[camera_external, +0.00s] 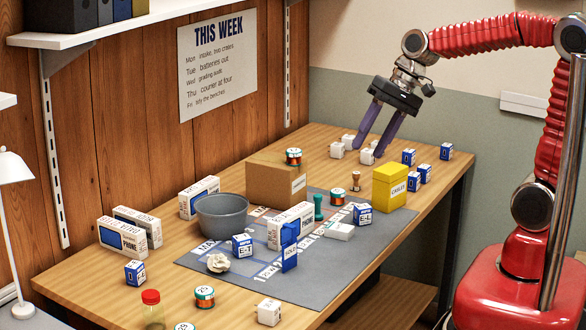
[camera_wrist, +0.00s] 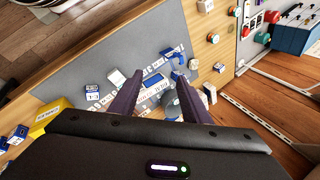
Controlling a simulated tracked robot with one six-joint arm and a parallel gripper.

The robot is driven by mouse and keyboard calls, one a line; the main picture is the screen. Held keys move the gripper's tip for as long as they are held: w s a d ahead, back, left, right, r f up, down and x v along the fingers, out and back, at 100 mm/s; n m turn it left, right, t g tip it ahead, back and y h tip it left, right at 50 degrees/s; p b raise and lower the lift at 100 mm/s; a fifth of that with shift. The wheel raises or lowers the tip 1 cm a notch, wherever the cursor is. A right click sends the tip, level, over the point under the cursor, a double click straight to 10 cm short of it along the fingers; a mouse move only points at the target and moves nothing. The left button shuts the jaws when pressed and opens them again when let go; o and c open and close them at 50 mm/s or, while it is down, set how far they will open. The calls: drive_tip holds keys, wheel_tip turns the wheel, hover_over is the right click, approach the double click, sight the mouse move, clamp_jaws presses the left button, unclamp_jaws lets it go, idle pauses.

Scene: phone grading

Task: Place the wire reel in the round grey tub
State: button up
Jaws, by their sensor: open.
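Several wire reels with copper-orange windings and green-and-white tops are in the external view. One reel (camera_external: 293,157) sits on the cardboard box, and another reel (camera_external: 337,197) stands on the mat near its far edge. A third reel (camera_external: 204,296) stands on the near left of the bench. Another is cut off by the bottom edge. The round grey tub (camera_external: 221,218) stands left of the mat's middle; I see nothing in it. My gripper (camera_external: 370,153) is open and empty, above the far end of the bench. In the wrist view my gripper's fingers (camera_wrist: 156,84) are apart.
A cardboard box (camera_external: 277,181) stands behind the tub's right side. White cubes lie below my gripper.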

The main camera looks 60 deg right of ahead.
drive_tip(key=s+d+n+h, duration=0.2)
drive_tip(key=s+d+n, duration=0.1)
drive_tip(key=s, duration=0.4)
drive_tip(key=s+d+f+n+t+h, duration=0.1)
drive_tip(key=s+d+n+h, duration=0.1)
drive_tip(key=s, duration=0.5)
drive_tip(key=shift+s+d+f+n+t, duration=0.3)
drive_tip(key=shift+d+n, duration=0.25)
drive_tip(key=shift+n, duration=0.45)
drive_tip(key=shift+o, duration=0.5)
